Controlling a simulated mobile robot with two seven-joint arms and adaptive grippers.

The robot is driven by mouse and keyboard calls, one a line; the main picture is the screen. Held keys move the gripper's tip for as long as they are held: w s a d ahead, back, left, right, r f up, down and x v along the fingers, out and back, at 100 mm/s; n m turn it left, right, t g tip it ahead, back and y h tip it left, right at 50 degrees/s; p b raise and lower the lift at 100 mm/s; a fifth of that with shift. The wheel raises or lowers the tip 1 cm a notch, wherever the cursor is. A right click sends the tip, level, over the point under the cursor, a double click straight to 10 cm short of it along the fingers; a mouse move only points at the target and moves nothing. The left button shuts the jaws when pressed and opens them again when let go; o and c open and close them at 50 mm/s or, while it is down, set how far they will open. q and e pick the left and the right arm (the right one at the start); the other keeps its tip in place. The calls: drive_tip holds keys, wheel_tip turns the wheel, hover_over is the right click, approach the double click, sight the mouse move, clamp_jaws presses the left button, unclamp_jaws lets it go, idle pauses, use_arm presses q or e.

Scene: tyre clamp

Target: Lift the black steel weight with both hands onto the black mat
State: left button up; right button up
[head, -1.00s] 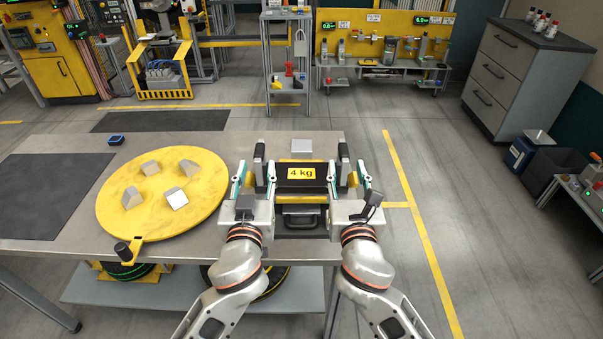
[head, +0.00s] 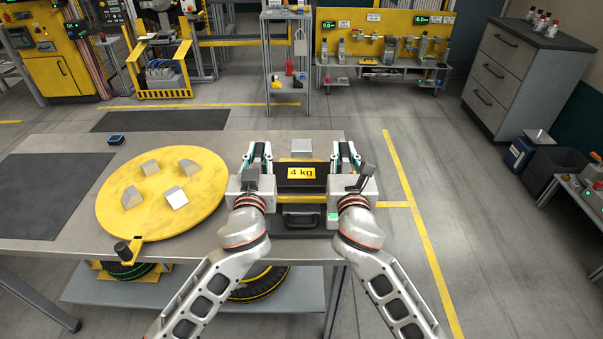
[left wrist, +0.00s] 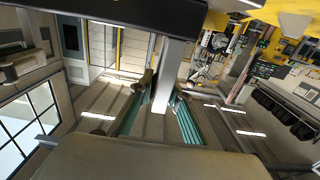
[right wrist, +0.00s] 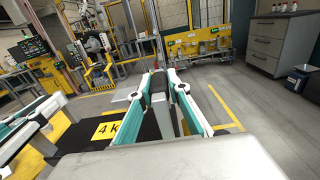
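The black steel weight (head: 320,179) has a yellow "4 kg" label and stands at the right end of the table. It lies between my two grippers. My left gripper (head: 258,151) has its fingers closed around the upright handle at its left side. My right gripper (head: 346,152) has its fingers closed around the right handle, whose dark grip (right wrist: 157,88) shows between the fingertips in the right wrist view. The grippers partly hide the handles and the weight's sides. The black mat (head: 45,190) lies flat and bare on the table's left part.
A yellow round plate (head: 145,215) with several grey blocks lies between mat and weight, with a black knob (head: 123,248) at its front. A small blue-black device (head: 116,140) and a grey block (head: 301,147) are on the table (head: 215,141). A dark case (head: 302,219) sits below the weight.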

use_arm(q)
clamp_jaws()
use_arm(e)
clamp_jaws()
